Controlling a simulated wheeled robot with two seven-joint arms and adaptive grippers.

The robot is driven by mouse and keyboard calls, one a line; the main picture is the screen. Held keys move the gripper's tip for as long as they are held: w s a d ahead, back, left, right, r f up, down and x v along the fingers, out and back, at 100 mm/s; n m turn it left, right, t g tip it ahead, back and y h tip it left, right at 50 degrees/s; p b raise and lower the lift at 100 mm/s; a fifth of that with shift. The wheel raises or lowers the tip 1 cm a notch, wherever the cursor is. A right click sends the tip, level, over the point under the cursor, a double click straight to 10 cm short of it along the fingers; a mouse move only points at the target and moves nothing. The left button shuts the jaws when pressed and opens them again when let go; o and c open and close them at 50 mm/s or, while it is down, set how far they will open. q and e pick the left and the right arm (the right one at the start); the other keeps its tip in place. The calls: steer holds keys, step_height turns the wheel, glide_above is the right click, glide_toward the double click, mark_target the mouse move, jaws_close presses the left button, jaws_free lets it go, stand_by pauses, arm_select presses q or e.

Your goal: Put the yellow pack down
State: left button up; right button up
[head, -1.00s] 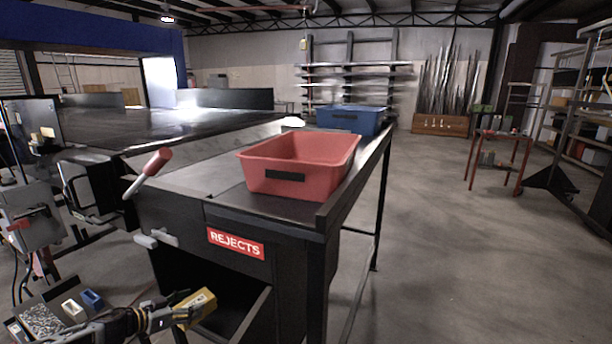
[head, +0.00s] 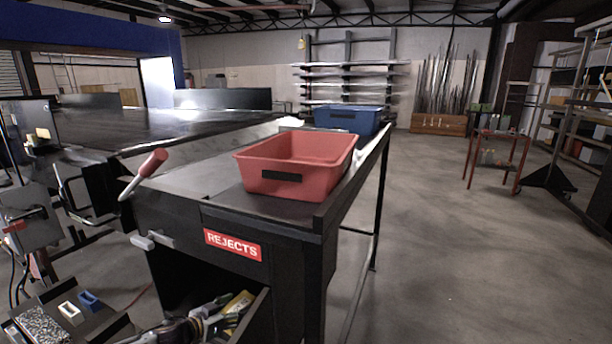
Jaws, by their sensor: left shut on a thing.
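The yellow pack (head: 240,301) shows at the bottom of the head view, inside the open space of the black rejects drawer (head: 254,318). My left gripper (head: 226,311) comes in from the lower left and is shut on the pack. The gripper's fingers cover part of the pack. I cannot tell whether the pack touches the drawer floor. My right gripper is not in view.
A red "REJECTS" label (head: 233,244) is on the black cabinet above the drawer. A red bin (head: 297,166) and a blue bin (head: 347,119) stand on top. A red-handled lever (head: 150,165) sticks out at left. A tray with small blocks (head: 112,322) is at lower left.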

arm_select(q)
steer(key=s+d+r+n+t+y, duration=0.2)
steer(key=s+r+n+y, duration=0.2)
steer(key=s+n+y, duration=0.2)
steer(key=shift+d+y, duration=0.3)
steer(key=shift+y, duration=0.1)
stand_by(1.1)
steer(key=shift+s+a, duration=0.1)
